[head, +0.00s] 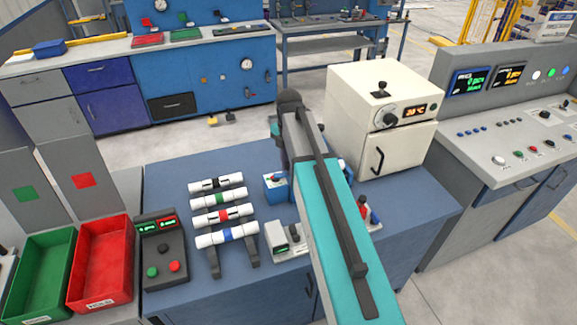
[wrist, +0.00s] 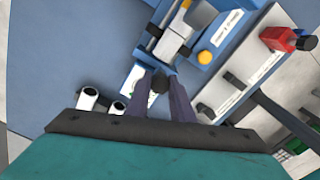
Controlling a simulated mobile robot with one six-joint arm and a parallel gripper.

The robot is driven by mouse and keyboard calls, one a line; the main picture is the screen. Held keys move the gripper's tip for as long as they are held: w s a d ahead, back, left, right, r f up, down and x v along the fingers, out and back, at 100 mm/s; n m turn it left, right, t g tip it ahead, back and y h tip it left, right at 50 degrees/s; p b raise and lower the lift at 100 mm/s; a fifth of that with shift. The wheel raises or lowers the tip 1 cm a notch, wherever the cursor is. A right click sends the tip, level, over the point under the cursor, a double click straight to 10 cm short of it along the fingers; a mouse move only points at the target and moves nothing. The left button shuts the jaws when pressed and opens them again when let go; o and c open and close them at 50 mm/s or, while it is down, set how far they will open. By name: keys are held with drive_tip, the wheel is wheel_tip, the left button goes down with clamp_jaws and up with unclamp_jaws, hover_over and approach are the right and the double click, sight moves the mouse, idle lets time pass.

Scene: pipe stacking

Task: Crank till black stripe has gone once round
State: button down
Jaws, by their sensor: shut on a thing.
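My gripper (wrist: 163,84) shows in the wrist view with its two grey fingers closed around a dark round knob (wrist: 158,83), which looks like the crank's handle. The knob sits at the near end of a blue device (wrist: 172,32) with black clamps and a pale labelled plate. I cannot make out the crank's black stripe in either view. In the head view my teal arm covers most of the device and hides the fingertips. A white pipe with black bands (head: 216,183) lies at the back of the pipe rack.
White pipes with green (head: 219,199), red (head: 222,215) and blue (head: 227,235) bands lie on the rack, left of my arm. A button box (head: 161,250) and red bin (head: 101,262) stand farther left. A cream oven (head: 382,110) stands behind right. A red clamp (wrist: 280,39) shows in the wrist view.

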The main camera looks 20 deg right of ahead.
drive_tip(key=c, duration=1.5)
unclamp_jaws()
drive_tip(key=shift+c, duration=0.2)
drive_tip(key=shift+r, duration=0.1)
wheel_tip(320, 180, up, 14)
drive_tip(key=b, duration=0.3)
drive_tip(key=shift+f, duration=0.2)
